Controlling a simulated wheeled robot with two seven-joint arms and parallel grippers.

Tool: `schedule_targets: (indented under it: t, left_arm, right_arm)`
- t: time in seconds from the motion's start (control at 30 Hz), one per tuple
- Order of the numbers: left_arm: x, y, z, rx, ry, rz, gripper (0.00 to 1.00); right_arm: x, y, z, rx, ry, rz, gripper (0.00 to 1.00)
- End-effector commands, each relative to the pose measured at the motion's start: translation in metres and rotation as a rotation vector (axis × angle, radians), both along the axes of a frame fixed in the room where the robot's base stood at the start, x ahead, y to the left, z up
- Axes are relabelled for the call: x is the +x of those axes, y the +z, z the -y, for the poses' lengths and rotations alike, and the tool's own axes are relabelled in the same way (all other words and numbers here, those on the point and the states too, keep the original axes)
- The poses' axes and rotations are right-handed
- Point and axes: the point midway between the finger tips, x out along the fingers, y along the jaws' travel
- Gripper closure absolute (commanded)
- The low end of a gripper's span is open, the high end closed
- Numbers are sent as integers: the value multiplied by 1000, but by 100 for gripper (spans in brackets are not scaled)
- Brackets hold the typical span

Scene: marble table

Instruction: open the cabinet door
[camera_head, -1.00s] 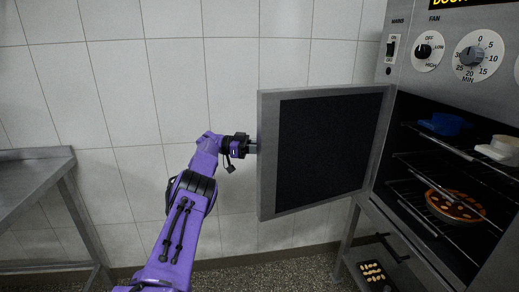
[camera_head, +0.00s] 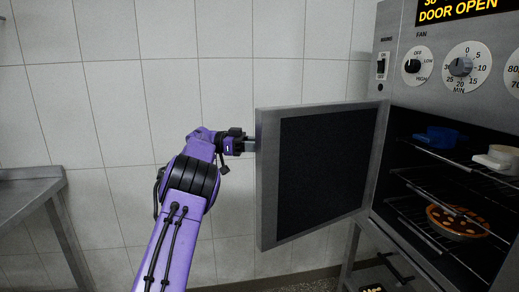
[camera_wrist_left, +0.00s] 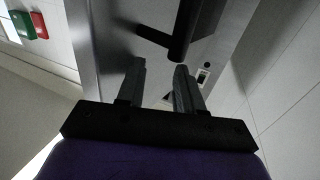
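The cabinet door (camera_head: 322,165) is the grey-framed, dark-panelled door of a steel oven. In the head view it stands swung wide open to the left, with its inner side towards me. My left gripper (camera_head: 250,145) is at the door's free left edge, its tips partly hidden behind the door. In the left wrist view my left gripper (camera_wrist_left: 160,75) has its fingers apart with nothing visible between them. A dark bar handle (camera_wrist_left: 188,30) shows just beyond the fingertips; I cannot tell whether they touch it. My right gripper is not in view.
The oven's open cavity holds wire racks (camera_head: 425,185), a blue dish (camera_head: 440,137), a white dish (camera_head: 497,158) and a pie (camera_head: 458,222). Its display (camera_head: 458,12) reads DOOR OPEN. A steel table (camera_head: 30,195) stands at left. A tiled wall is behind the arm.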

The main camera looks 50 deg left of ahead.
Motion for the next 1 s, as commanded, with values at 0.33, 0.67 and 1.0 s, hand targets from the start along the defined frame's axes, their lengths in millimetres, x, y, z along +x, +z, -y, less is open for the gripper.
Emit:
schedule_targets:
  t: [0.33, 0.67, 1.0]
  left_arm:
    - [-52, 33, 52, 0, -1, 3, 63]
    - [-65, 42, 65, -1, 0, -1, 63]
    - [-65, 41, 64, -2, 2, 1, 100]
  right_arm:
    - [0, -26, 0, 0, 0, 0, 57]
    - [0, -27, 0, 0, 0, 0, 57]
    - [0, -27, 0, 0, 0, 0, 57]
